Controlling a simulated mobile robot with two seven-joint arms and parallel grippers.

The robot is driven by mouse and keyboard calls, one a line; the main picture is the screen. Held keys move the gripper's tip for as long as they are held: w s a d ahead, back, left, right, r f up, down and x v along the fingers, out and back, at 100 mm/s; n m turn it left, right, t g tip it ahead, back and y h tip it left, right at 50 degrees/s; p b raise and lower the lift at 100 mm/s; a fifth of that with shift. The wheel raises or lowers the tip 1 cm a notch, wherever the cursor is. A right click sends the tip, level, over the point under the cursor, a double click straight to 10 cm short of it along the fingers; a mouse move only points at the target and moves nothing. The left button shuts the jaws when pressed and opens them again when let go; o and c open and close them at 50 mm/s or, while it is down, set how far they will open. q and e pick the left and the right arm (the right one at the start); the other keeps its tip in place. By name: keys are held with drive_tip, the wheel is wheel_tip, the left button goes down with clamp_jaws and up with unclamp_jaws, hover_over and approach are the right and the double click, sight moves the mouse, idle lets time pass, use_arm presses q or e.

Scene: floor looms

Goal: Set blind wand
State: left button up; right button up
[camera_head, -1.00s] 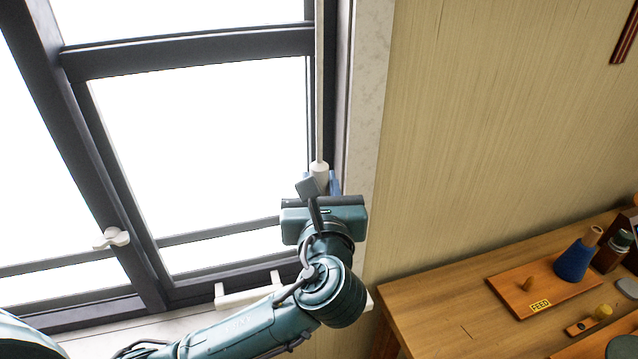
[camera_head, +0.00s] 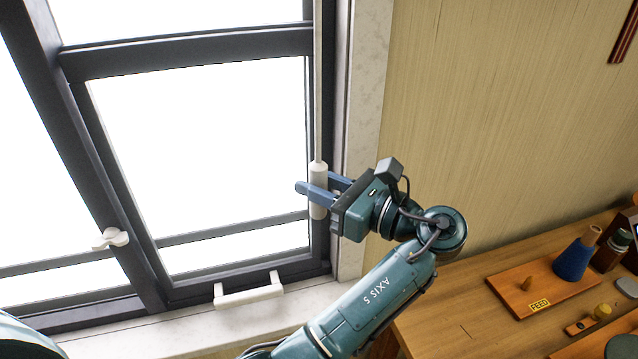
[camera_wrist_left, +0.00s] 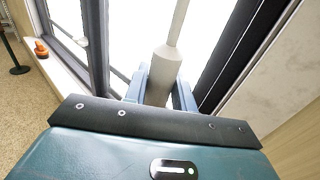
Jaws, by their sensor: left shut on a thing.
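The blind wand is a thin pale rod hanging along the right side of the window, with a thicker cream handle (camera_head: 318,178) at its lower end. My left gripper (camera_head: 320,190) is shut on that handle, one blue finger on each side of it. In the left wrist view the handle (camera_wrist_left: 165,68) stands between the two fingers (camera_wrist_left: 158,92), and the rod rises out of its top. The blind itself is not seen. My right gripper is not in view.
The dark window frame (camera_head: 190,50) has a white latch (camera_head: 111,238) and a white handle (camera_head: 248,289) low down. A wooden table (camera_head: 450,300) at right holds a board marked FEED (camera_head: 508,290), a blue cone (camera_head: 575,260) and small items.

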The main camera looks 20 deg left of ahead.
use_arm(q)
drive_tip(key=shift+n+g+y, duration=0.4)
drive_tip(key=shift+n+g, duration=0.7)
drive_tip(key=shift+g, duration=0.6)
drive_tip(key=o, duration=1)
drive_tip(key=shift+a, duration=0.1)
drive_tip(key=shift+c, duration=0.2)
